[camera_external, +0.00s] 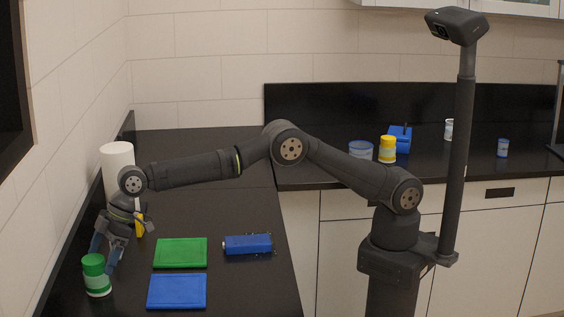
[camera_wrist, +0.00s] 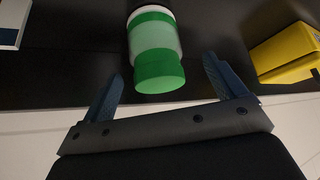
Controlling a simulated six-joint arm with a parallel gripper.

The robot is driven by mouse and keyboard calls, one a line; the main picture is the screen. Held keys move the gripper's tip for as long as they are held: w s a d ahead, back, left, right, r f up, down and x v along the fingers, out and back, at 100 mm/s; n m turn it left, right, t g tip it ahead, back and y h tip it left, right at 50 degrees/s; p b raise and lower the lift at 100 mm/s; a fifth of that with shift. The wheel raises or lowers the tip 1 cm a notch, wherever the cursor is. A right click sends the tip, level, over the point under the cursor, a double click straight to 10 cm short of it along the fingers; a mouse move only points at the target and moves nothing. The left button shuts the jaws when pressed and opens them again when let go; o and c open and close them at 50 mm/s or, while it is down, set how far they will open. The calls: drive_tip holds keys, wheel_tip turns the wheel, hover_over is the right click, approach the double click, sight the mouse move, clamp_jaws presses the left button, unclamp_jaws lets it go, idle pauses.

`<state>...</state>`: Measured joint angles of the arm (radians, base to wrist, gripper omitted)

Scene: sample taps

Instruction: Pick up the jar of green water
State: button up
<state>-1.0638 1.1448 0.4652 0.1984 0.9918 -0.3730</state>
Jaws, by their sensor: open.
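The jar of green water (camera_external: 96,276) has a green lid and a pale body with green at the lower part. It stands upright on the black counter at the lower left of the external view. In the wrist view the jar (camera_wrist: 155,48) shows at the top centre, its green end towards me. My gripper (camera_external: 111,250) is open and points down beside the jar. In the wrist view the fingertips (camera_wrist: 163,75) are spread to either side of the jar's near end, with gaps between them and the jar. Nothing is held.
A green tray (camera_external: 180,253), a blue tray (camera_external: 177,291) and a blue block-like device (camera_external: 248,244) lie right of the jar. A white cylinder (camera_external: 117,160) stands behind my gripper. A yellow object (camera_wrist: 286,55) is at right in the wrist view. The left wall is close.

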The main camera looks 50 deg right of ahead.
sight(95, 271)
drive_tip(key=shift+w+x, duration=0.1)
drive_tip(key=shift+x, duration=1.2)
drive_tip(key=shift+w+x, duration=0.15)
drive_tip(key=shift+x, duration=1.2)
drive_tip(key=shift+d, duration=0.1)
drive_tip(key=c, duration=1.2)
drive_tip(key=shift+r, duration=0.1)
